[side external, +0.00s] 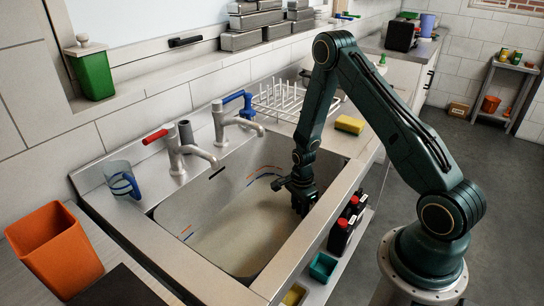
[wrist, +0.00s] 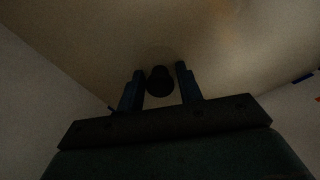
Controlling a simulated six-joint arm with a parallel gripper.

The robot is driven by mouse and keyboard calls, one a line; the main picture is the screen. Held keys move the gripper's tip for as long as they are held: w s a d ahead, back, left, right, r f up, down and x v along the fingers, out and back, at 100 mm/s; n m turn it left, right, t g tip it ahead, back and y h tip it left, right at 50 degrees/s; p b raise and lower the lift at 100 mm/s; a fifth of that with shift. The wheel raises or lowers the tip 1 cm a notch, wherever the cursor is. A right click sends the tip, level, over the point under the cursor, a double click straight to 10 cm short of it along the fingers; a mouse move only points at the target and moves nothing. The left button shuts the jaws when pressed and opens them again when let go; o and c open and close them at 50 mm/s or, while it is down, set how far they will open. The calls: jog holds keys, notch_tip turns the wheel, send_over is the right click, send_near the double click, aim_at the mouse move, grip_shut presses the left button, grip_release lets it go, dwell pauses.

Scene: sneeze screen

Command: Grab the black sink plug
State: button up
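My gripper (side external: 303,203) reaches down into the steel sink (side external: 240,232), near its right side wall. In the wrist view the two fingers of my gripper (wrist: 160,72) are apart. A dark round thing, which looks like the black sink plug (wrist: 159,82), shows between them, with a gap on each side. It is too dark to tell how far below the fingertips it is. In the side view the plug cannot be made out; my gripper probably covers it.
Two taps, one red-handled (side external: 176,150) and one blue-handled (side external: 228,120), stand behind the sink. A white dish rack (side external: 285,100) and a yellow sponge (side external: 350,124) are on the counter. Dark bottles (side external: 342,232) stand at the sink's front. The sink's left part is clear.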

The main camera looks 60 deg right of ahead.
aim_at(300, 205)
jog(key=c, duration=0.6)
jog(key=shift+r, duration=0.2)
jog(key=shift+c, duration=0.2)
notch_tip(300, 205, up, 20)
jog(key=shift+f, duration=0.15)
dwell(0.8)
